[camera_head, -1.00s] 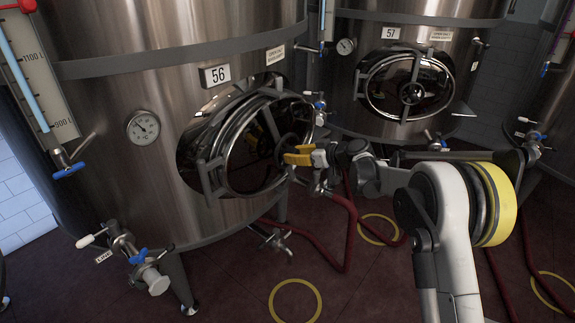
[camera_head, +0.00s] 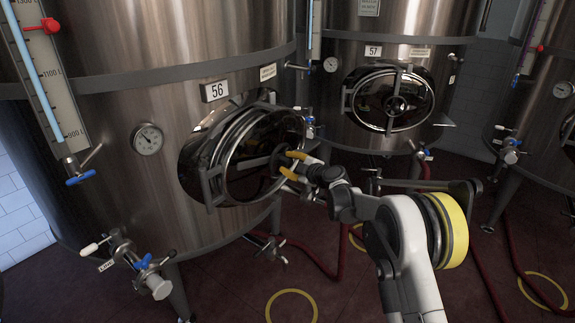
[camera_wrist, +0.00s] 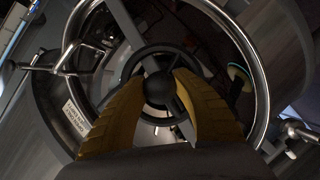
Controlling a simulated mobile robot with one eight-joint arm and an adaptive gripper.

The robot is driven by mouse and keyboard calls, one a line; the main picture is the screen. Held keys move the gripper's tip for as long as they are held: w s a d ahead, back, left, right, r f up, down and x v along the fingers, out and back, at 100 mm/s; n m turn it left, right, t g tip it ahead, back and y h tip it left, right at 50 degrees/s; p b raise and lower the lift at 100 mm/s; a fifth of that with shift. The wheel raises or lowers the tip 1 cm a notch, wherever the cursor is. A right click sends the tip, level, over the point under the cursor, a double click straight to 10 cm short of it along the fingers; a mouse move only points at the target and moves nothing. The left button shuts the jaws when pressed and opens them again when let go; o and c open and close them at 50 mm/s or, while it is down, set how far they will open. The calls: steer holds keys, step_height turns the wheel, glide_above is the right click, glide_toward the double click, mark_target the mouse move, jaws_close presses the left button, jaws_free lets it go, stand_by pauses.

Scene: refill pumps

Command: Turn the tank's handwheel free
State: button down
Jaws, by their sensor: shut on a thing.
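Tank 56 (camera_head: 130,200) is a steel tank at the left, with an oval manway door (camera_head: 222,170) on its front. Its dark handwheel (camera_head: 278,163) is at the middle of that door, partly hidden by my gripper. My gripper (camera_head: 291,165) with its yellow fingers reaches it from the right. In the wrist view the handwheel (camera_wrist: 160,50) is a dark ring with a round hub and spokes. My gripper (camera_wrist: 160,100) has one finger on each side of the hub and is shut on the handwheel.
Tank 57 (camera_head: 390,45) stands behind, with its own oval door and handwheel (camera_head: 396,103). A valve (camera_head: 140,262) juts from tank 56 at lower left. Red hoses (camera_head: 342,245) and yellow floor rings (camera_head: 291,306) lie on the dark floor.

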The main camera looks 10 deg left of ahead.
steer(key=shift+n+t, duration=0.4)
steer(key=shift+n, duration=0.4)
steer(key=c, duration=1)
jaws_free()
steer(key=shift+o, duration=0.2)
steer(key=v, duration=1.2)
